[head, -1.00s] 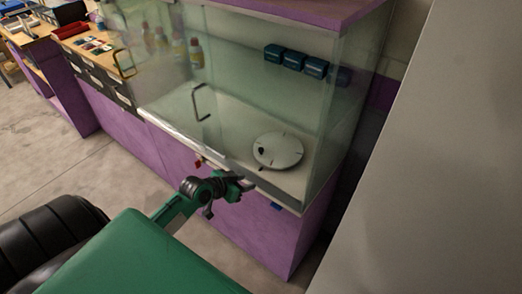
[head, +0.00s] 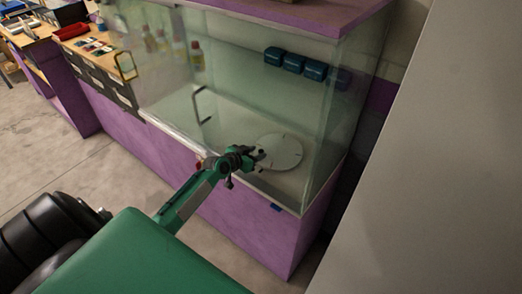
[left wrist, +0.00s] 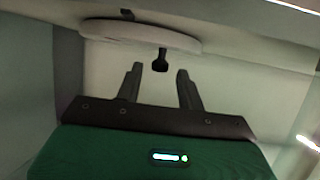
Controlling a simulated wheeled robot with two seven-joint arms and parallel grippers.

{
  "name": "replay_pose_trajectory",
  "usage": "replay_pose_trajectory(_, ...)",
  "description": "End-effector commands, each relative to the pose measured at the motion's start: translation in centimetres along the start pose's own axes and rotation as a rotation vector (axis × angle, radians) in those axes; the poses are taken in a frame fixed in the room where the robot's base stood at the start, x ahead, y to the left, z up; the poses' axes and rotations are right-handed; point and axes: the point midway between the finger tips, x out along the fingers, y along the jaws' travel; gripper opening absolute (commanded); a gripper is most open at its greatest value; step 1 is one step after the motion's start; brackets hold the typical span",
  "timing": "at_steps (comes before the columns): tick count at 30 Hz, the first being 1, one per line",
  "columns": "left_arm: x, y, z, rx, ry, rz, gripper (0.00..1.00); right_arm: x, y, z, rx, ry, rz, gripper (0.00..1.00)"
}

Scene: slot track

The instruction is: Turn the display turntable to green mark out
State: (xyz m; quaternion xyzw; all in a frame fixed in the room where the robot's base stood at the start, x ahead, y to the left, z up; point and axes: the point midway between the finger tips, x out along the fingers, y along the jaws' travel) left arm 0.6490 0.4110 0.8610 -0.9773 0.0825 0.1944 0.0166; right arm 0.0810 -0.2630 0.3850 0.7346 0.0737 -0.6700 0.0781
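The display turntable (head: 283,153) is a pale round disc on the floor of the glass case, with small dark marks at its rim. It also shows in the left wrist view (left wrist: 140,34), where a black knob (left wrist: 160,64) stands at its near edge. I cannot make out a green mark. My left gripper (head: 260,156) is at the turntable's near left edge and hides the knob in the head view. In the left wrist view its two fingers (left wrist: 160,75) are open, with the knob just beyond and between the tips. My right gripper is not in view.
The glass case (head: 335,130) has a front pane with a dark handle (head: 201,104). Several blue boxes (head: 293,63) are at the case's back, and bottles (head: 196,55) are at its left. A purple cabinet (head: 240,217) carries the case. A grey panel (head: 430,180) fills the right.

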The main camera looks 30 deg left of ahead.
Motion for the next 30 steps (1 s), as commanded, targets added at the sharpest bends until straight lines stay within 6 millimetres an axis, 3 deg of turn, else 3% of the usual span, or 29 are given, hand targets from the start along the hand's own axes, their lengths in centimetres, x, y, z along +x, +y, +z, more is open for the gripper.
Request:
replay_pose_trajectory(3, 1.7, 0.0, -0.1, -0.002, 0.001, 0.000, 0.38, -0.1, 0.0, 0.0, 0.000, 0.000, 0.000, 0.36)
replay_pose_trajectory(9, 3.2, 0.0, 0.0, -0.002, 0.000, 0.000, 0.38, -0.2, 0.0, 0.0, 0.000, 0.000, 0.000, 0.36)
replay_pose_trajectory(19, 3.5, 0.0, 0.0, 0.000, 0.000, 0.001, 0.38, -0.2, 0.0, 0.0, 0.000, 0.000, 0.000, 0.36)
replay_pose_trajectory(20, 3.5, 0.0, 0.0, 0.000, 0.000, 0.001, 0.36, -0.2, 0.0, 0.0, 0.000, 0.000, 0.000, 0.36)
replay_pose_trajectory(25, 3.5, 0.0, 0.0, 0.000, 0.000, 0.000, 0.03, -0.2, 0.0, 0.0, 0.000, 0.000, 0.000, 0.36)
replay_pose_trajectory(30, 3.5, 0.0, 0.0, 0.000, 0.000, 0.000, 0.00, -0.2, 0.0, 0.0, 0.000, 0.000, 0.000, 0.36)
